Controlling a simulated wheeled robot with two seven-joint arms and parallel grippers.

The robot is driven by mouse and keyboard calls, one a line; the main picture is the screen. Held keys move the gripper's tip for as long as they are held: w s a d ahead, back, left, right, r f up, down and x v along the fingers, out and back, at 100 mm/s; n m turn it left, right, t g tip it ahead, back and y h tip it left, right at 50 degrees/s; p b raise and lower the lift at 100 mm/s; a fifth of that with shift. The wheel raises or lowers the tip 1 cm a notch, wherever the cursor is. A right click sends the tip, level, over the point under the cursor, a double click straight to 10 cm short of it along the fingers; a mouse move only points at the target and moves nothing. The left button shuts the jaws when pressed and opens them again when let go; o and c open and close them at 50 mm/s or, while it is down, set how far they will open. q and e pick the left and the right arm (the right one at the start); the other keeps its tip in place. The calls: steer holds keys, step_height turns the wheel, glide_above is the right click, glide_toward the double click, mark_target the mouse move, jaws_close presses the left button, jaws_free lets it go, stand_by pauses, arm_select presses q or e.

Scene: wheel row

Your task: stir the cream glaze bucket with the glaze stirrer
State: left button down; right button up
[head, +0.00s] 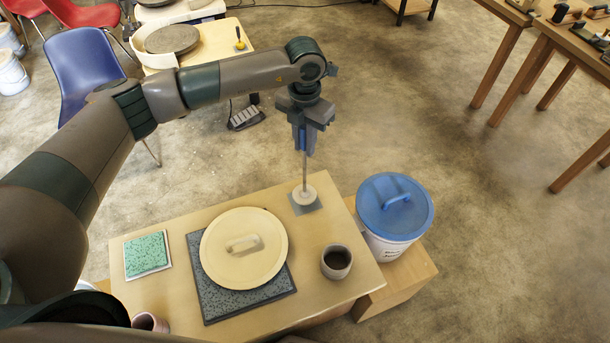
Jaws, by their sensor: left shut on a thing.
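My left gripper (306,143) is shut on the upper end of the glaze stirrer (305,172). The stirrer's thin rod hangs upright with a pale round disc at its foot, over a small grey square (311,208) at the table's far right corner. I cannot tell whether the disc touches the square. A round cream lid (267,263) with a handle lies on a dark speckled tile (217,303). No open cream glaze bucket is plain to see. A white bucket (386,248) with a blue lid (412,212) stands right of the table; its label is unreadable. My right gripper is out of view.
On the wooden table (181,213) are a dark-filled cup (336,262), a green speckled tile (147,254) and, at the front edge, another cup (150,321). The white bucket stands on a lower wooden support (407,279). A blue chair (84,66) is behind my left arm.

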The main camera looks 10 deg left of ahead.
mark_target(304, 126)
arm_select(q)
steer(key=shift+r+p, duration=0.55)
steer(key=shift+r, duration=1.3)
steer(key=s+a+r+m+b, duration=0.1)
steer(key=s+a+m, duration=0.3)
steer(key=s+m, duration=0.4)
steer(key=s+a+r+m+b, duration=0.2)
steer(key=s+m, duration=0.6)
steer(key=m, duration=1.5)
steer(key=shift+a+r+m, duration=0.3)
steer(key=shift+a+r, duration=0.15)
steer(key=shift+a, duration=0.5)
steer(key=shift+a, duration=0.1)
